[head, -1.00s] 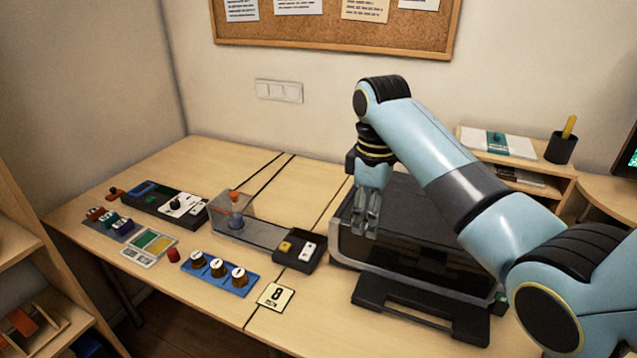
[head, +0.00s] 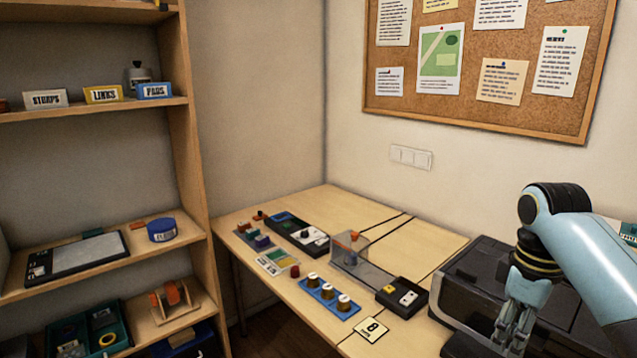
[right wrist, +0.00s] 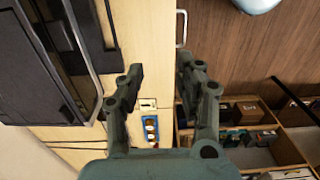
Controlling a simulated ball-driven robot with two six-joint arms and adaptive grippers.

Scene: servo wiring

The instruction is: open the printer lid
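The printer (head: 468,290) is dark with a black lid and stands at the right of the desk, cut off by the lower right of the head view. Its lid looks down, though my arm hides part of it. The right gripper (head: 512,335) hangs in front of the printer in the head view, fingers pointing down. In the right wrist view, the right gripper (right wrist: 160,70) has its fingers apart with nothing between them. The printer (right wrist: 48,60) and its pale front edge lie to the left of the fingers there. My left gripper is not in view.
A shelf unit (head: 195,150) stands at the left.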

